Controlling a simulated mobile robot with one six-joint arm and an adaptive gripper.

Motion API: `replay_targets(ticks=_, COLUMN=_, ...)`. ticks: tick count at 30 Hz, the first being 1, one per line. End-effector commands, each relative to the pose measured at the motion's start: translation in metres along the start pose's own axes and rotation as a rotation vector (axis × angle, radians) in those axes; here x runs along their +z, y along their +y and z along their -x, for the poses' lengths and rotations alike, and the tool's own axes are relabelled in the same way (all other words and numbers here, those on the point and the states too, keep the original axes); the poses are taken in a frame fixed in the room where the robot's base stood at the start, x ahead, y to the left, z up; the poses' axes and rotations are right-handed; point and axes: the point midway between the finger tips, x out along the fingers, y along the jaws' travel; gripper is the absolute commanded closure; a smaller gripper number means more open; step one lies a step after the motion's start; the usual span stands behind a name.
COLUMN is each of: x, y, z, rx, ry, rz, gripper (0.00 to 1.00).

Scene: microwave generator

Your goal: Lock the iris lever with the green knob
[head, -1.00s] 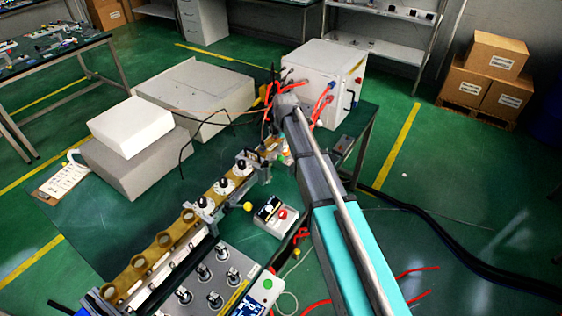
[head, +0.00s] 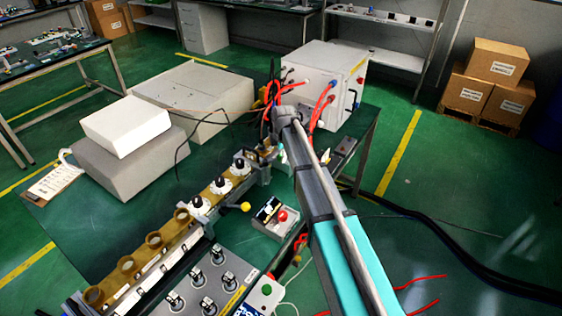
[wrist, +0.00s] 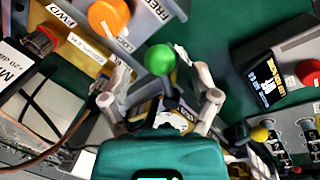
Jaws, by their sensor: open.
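The green knob (wrist: 160,58) shows in the wrist view in front of my gripper (wrist: 157,76), roughly centred between its two fingers. The fingers are spread, with nothing gripped. I cannot tell how deep the knob sits between them. The lever under the knob is mostly hidden by my gripper. An orange knob (wrist: 108,18) is at upper left, beside labels reading "FWD" and "LOCK". In the head view my gripper is at the far end of my arm, by the end of the brass-coloured rail (head: 155,241); the green knob is not clear there.
A yellow knob (head: 246,207) sticks out beside the rail. A small control box with a red button (head: 283,216) stands near my arm. A white cabinet (head: 318,85) with red cables stands behind. Grey boxes (head: 130,160) lie to the left.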

Motion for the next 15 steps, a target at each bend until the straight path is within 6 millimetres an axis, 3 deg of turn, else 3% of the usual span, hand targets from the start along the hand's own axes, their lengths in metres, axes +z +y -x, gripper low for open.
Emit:
replay_targets(ticks=6, x=0.0, y=0.0, z=-0.017, rx=0.0, ry=0.0, rz=0.0, gripper=0.22)
replay_targets(ticks=15, x=0.0, y=0.0, z=-0.023, rx=0.0, ry=0.0, rz=0.0, gripper=0.22)
